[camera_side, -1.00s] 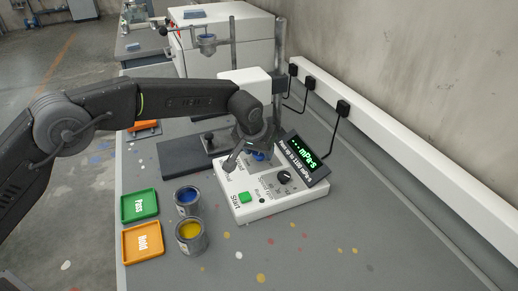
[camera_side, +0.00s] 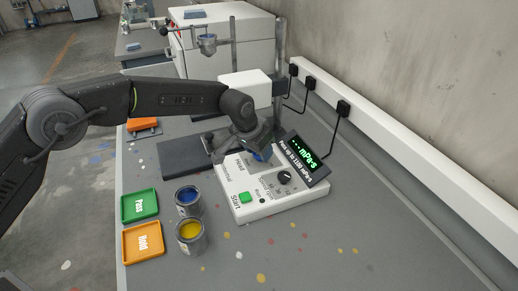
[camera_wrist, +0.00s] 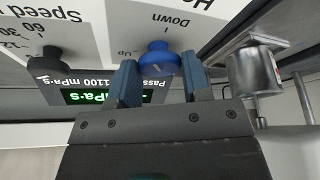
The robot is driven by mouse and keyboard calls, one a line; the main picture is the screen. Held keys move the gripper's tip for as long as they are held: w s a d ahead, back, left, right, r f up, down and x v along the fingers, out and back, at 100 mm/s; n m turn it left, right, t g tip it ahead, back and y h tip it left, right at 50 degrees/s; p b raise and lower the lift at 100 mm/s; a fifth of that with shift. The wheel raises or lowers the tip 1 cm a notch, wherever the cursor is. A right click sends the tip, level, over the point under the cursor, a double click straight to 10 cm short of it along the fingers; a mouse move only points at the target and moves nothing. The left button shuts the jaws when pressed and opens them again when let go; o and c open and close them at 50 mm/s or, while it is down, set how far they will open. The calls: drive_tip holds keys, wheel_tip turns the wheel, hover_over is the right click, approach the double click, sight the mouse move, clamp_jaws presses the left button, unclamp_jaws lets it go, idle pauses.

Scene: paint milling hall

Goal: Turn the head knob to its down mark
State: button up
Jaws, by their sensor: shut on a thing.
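The head knob is blue and sits on the white panel of the viscosity tester (camera_side: 240,208). In the wrist view the knob (camera_wrist: 160,58) lies between my two blue-grey fingertips, with my gripper (camera_wrist: 160,76) shut on it. The words Down (camera_wrist: 171,20) and Up (camera_wrist: 124,53) are printed beside it, upside down in this view. I cannot make out which mark the knob points to. In the side view my gripper (camera_side: 258,147) hangs over the panel's back part and covers most of the knob.
A black speed knob (camera_wrist: 46,62) and a lit display (camera_side: 302,157) are near the head knob. A metal cylinder (camera_wrist: 255,72) hangs close to my right finger. Blue (camera_side: 187,198) and yellow (camera_side: 190,233) paint cans, a Pass tray (camera_side: 155,205) and a Hold tray (camera_side: 158,242) stand left.

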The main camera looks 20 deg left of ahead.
drive_tip(key=m+h, duration=0.1)
drive_tip(key=m, duration=0.2)
drive_tip(key=m+g+h, duration=0.1)
drive_tip(key=m, duration=0.2)
drive_tip(key=shift+w+a+m, duration=0.1)
drive_tip(key=shift+m, duration=0.2)
drive_tip(key=shift+g, duration=0.3)
drive_tip(key=o, duration=0.9)
drive_tip(key=shift+o, duration=0.2)
drive_tip(key=v, duration=1.4)
drive_tip(key=shift+a+f, duration=0.1)
